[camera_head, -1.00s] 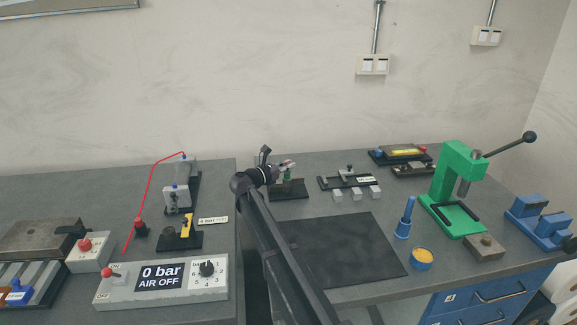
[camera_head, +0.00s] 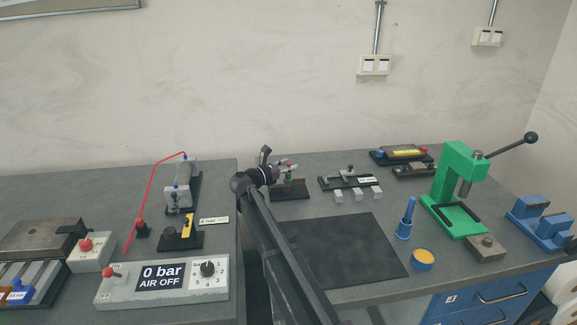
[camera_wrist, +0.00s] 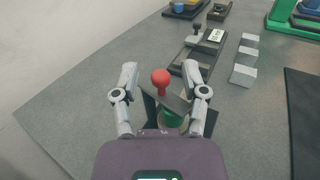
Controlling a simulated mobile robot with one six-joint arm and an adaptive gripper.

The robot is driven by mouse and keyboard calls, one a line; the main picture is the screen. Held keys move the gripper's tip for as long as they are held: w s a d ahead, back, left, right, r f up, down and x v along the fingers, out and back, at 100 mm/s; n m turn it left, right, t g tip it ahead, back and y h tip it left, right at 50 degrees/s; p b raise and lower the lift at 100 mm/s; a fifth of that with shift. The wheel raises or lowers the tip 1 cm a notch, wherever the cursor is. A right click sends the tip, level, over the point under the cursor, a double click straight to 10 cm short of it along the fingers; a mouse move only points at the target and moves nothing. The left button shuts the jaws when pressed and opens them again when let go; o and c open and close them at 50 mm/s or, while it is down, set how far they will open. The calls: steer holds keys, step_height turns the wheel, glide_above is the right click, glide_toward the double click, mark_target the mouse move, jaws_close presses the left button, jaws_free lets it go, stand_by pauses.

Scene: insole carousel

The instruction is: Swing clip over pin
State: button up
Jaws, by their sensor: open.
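A small fixture on a dark base (camera_head: 291,194) stands near the left rear of the right-hand table. In the wrist view it shows a red ball knob (camera_wrist: 161,76), a dark flat bar (camera_wrist: 172,99) below it and a green round part (camera_wrist: 172,119) under the bar. My gripper (camera_wrist: 159,67) is open, with its two fingers on either side of the red knob and apart from it. In the head view my gripper (camera_head: 283,169) is over the fixture, and my arm hides part of it. I cannot clearly tell clip and pin apart.
A dark rail fixture (camera_head: 346,182) and several grey blocks (camera_head: 357,194) lie to the right. A black mat (camera_head: 345,250) is in front. A green press (camera_head: 456,190) stands farther right. A gap separates the left table (camera_head: 90,190) from this one.

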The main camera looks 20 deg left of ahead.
steer(key=v, duration=1.2)
steer(key=shift+r, duration=0.15)
stand_by(0.4)
